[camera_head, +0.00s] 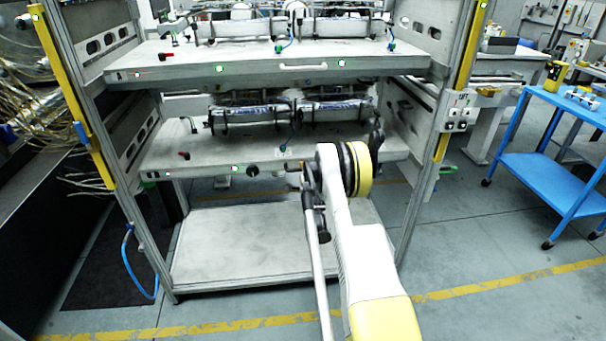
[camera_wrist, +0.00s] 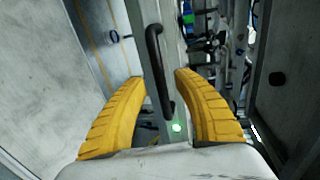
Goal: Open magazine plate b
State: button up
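A pale handle (camera_head: 303,66) is on the upper plate's front edge. In the head view my arm covers the right part of the lower plate's front, and my gripper is mostly hidden behind my wrist. In the wrist view my gripper (camera_wrist: 160,79) has its two yellow fingers apart. A dark bar handle (camera_wrist: 157,60) on a grey front edge runs between them. A gap shows on both sides, so the fingers are not closed on it.
The rack's posts carry yellow strips (camera_head: 463,75) on both sides. A bare bottom shelf (camera_head: 235,240) lies below the lower plate. A blue cart (camera_head: 550,150) stands at the right, and cables (camera_head: 40,110) hang at the left. The floor in front is open.

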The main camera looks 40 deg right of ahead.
jog(key=shift+x, duration=1.05)
jog(key=shift+c, duration=0.4)
grip_shut()
jog(key=shift+s, duration=0.1)
